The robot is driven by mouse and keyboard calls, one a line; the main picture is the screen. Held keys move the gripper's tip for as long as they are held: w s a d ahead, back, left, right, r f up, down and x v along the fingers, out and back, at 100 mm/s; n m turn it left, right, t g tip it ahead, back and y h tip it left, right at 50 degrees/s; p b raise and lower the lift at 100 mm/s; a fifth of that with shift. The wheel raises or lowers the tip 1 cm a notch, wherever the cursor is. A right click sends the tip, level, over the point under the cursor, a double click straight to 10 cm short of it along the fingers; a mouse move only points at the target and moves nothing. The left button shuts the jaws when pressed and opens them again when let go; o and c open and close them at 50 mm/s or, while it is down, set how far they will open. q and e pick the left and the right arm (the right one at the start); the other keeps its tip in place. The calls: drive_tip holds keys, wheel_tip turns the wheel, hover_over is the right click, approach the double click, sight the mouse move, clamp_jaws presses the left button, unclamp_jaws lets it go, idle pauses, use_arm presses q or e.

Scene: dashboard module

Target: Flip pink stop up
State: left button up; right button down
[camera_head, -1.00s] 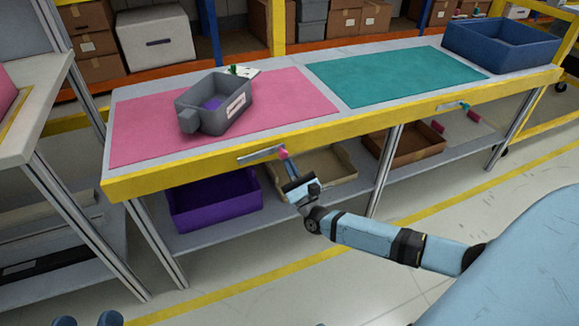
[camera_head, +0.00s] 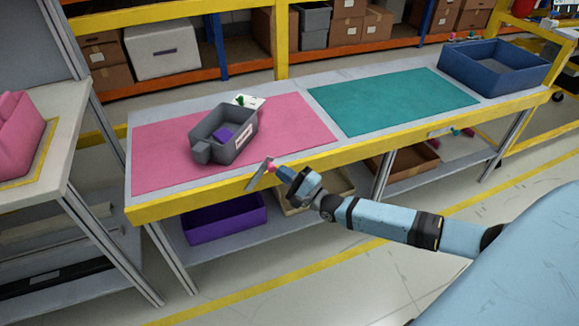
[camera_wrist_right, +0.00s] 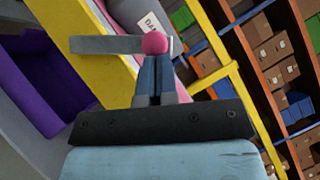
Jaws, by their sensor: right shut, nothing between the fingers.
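The pink stop is a flat grey bar (camera_head: 257,178) with a round pink knob (camera_head: 270,168), on the yellow front edge of the workbench. In the head view the bar slants, its right end up near the bench top and its left end low. My right gripper (camera_head: 282,173) is shut and empty, its fingertips at the knob. In the right wrist view, the shut fingers (camera_wrist_right: 155,80) point at the pink knob (camera_wrist_right: 155,43), overlapping or touching it; the grey bar (camera_wrist_right: 105,45) extends mostly left of it. My left gripper is out of view.
A grey bin (camera_head: 240,150) with a purple item stands on the pink mat (camera_head: 160,165). A teal mat (camera_head: 390,103) and a blue crate (camera_head: 490,80) lie to the right. Another stop with a teal knob (camera_head: 455,131) is farther along. A purple bin (camera_head: 225,222) sits on the lower shelf.

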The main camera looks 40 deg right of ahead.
sight(274, 167)
drive_tip(key=a+r+n+p, duration=0.1)
drive_tip(key=p, duration=0.1)
drive_tip(key=a+r+n+g+p, duration=0.1)
drive_tip(key=p, duration=0.1)
drive_tip(key=a+r+n+g+p, duration=0.1)
drive_tip(key=p, duration=0.1)
drive_tip(key=shift+w+r+n, duration=0.3)
drive_tip(key=shift+w, duration=0.05)
use_arm(q)
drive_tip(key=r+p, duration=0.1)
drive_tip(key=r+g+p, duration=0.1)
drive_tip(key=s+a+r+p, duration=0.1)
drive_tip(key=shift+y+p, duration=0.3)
drive_tip(key=shift+p, duration=0.1)
use_arm(e)
drive_tip(key=a, duration=0.1)
drive_tip(key=a+n+g, duration=0.1)
drive_tip(key=w+a, duration=0.1)
drive_tip(key=shift+a+r+n+g, duration=0.15)
drive_tip(key=shift+r+n+g, duration=0.15)
drive_tip(key=shift+n, duration=0.1)
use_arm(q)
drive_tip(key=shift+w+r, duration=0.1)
use_arm(e)
drive_tip(key=shift+a, duration=0.1)
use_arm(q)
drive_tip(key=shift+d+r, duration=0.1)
use_arm(e)
drive_tip(key=shift+s+r, duration=0.1)
